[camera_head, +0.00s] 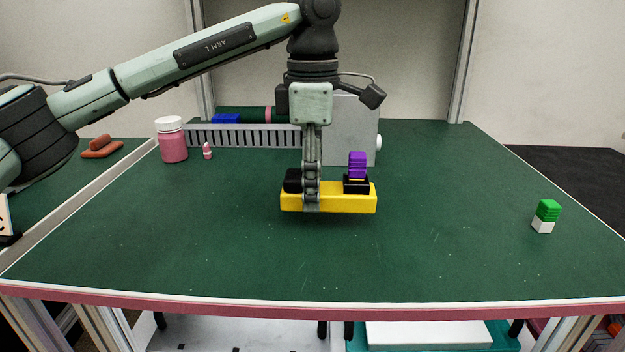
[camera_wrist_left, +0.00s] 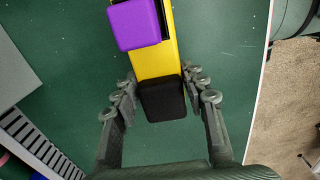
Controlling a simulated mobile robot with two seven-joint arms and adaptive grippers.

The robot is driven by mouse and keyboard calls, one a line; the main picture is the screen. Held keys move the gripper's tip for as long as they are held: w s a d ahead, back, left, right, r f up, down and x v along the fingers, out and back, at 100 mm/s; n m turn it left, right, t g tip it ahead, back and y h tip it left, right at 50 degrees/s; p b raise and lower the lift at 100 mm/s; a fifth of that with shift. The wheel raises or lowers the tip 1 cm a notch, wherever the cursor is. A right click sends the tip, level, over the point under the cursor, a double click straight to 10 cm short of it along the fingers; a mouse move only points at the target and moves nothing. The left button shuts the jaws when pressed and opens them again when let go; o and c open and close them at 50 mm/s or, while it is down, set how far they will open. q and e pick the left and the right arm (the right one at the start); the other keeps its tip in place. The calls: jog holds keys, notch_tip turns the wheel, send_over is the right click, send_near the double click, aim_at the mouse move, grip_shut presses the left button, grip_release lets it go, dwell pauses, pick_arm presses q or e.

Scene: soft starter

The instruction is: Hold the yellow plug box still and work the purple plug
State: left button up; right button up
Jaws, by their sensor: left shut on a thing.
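The yellow plug box (camera_head: 345,203) is a long bar near the middle of the green table, with a black block (camera_head: 293,181) on its left part and a black socket (camera_head: 356,184) on its right part. The purple plug (camera_head: 358,166) stands upright at the black socket. My left gripper (camera_head: 311,200) points down and is shut across the yellow box, between the black block and the socket. In the left wrist view its fingers lie on both sides of the yellow box (camera_wrist_left: 154,63); the purple plug (camera_wrist_left: 134,24) is at the top. My right gripper is not in view.
A green-and-white block (camera_head: 545,216) stands at the right. A pink jar (camera_head: 172,141), a small pink piece (camera_head: 207,151), a slotted grey duct (camera_head: 250,137) and a grey box (camera_head: 352,135) are behind. The front of the green table (camera_head: 300,265) is clear.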

pick_arm(q)
jog(key=shift+f+b, duration=0.95)
jog(key=shift+f, duration=0.7)
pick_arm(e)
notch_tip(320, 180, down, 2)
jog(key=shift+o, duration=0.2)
